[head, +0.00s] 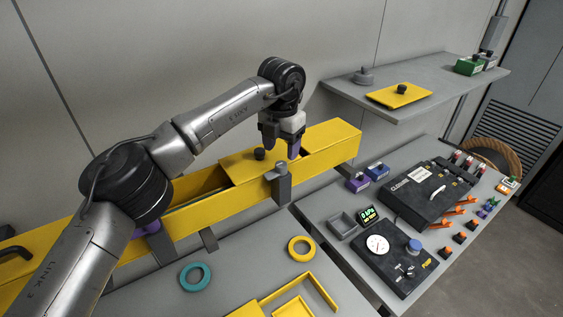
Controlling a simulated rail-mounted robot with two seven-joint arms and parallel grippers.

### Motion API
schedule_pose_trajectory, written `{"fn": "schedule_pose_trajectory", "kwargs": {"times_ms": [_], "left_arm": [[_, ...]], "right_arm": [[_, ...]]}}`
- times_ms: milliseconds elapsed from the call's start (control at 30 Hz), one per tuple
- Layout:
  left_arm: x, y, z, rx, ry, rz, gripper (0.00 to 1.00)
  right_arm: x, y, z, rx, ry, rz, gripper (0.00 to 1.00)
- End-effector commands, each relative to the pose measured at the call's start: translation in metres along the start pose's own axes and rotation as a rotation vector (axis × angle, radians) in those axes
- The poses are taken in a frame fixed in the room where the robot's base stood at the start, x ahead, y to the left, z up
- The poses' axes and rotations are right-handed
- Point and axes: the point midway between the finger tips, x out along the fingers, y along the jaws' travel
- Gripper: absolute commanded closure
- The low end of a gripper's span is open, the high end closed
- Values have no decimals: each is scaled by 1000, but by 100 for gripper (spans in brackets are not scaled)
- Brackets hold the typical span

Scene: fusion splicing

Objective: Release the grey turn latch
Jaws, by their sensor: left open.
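The grey turn latch (281,170) sits at the front edge of the long yellow trough (330,152), on top of a grey upright bracket (281,190). My left gripper (281,149) points down just above and behind the latch in the picture. Its two fingers are apart, with nothing visible between them. I cannot tell whether a finger touches the latch. A yellow cover with a black knob (259,154) lies over part of the trough beside the latch. My right gripper is not in view.
A teal ring (195,277) and a yellow ring (300,248) lie on the grey bench in front. To the right are a black splicer box (420,192) and a pump panel (393,262). A wall shelf (430,92) holds a yellow plate (399,95).

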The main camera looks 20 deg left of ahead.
Motion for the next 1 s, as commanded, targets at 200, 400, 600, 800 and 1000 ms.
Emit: {"fn": "schedule_pose_trajectory", "kwargs": {"times_ms": [200, 400, 600, 800, 1000], "left_arm": [[-43, -1, 0, -1, -2, 0, 41], [-69, -1, 0, 0, 0, 0, 41], [-81, -1, 0, 0, 0, -1, 41], [-83, -1, 0, 1, 1, -1, 41], [-83, -1, 0, 1, 1, -1, 41]], "right_arm": [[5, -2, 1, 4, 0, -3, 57], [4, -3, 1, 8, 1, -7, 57], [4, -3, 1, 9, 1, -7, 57], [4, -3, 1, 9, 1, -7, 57], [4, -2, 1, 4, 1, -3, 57]]}}
